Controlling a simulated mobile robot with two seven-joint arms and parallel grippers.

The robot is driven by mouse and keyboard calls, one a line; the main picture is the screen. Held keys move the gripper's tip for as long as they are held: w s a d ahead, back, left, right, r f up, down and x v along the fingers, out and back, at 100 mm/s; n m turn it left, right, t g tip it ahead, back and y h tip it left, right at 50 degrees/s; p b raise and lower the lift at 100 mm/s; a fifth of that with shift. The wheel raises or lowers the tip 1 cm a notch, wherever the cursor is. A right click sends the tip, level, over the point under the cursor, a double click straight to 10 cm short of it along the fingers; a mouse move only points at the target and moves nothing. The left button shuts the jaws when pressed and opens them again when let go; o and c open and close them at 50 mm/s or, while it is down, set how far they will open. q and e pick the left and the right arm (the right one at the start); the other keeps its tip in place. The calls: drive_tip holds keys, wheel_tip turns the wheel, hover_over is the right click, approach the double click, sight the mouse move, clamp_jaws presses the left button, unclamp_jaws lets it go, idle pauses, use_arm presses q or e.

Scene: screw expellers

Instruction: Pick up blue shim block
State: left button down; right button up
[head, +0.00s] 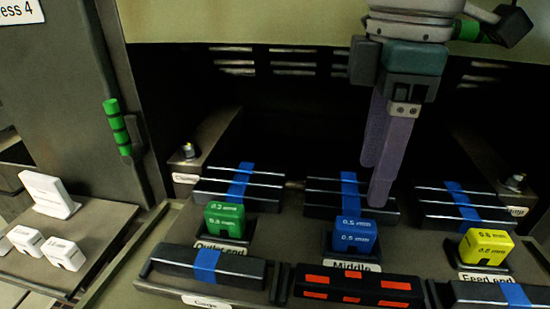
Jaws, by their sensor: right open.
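The blue shim block (354,236), marked 0.5 mm, sits upright in a dark holder above the label "Middle" in the head view. My right gripper (378,185) comes down from the top, its two purple fingers pointing down, open and empty. The fingertips are just above and behind the blue block, slightly to its right, in front of the middle bundle of black bars. I cannot tell whether the fingers touch those bars. My left gripper is not in view.
A green block (224,220) stands left and a yellow block (486,246) right, each in its own holder. Black bar bundles with blue bands (240,184) lie behind; more bars (352,287) lie in front. White blocks (62,252) sit on a side shelf at left.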

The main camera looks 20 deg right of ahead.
hover_over(357, 223)
drive_tip(key=f, duration=0.4)
drive_tip(key=shift+s+a+f, duration=0.2)
drive_tip(key=shift+s+a, duration=0.05)
drive_tip(key=shift+s, duration=0.15)
drive_tip(key=f, duration=0.5)
drive_tip(key=shift+w+d+f+p, duration=0.2)
drive_tip(key=shift+w+f+p, duration=0.1)
drive_tip(key=shift+w, duration=0.05)
clamp_jaws()
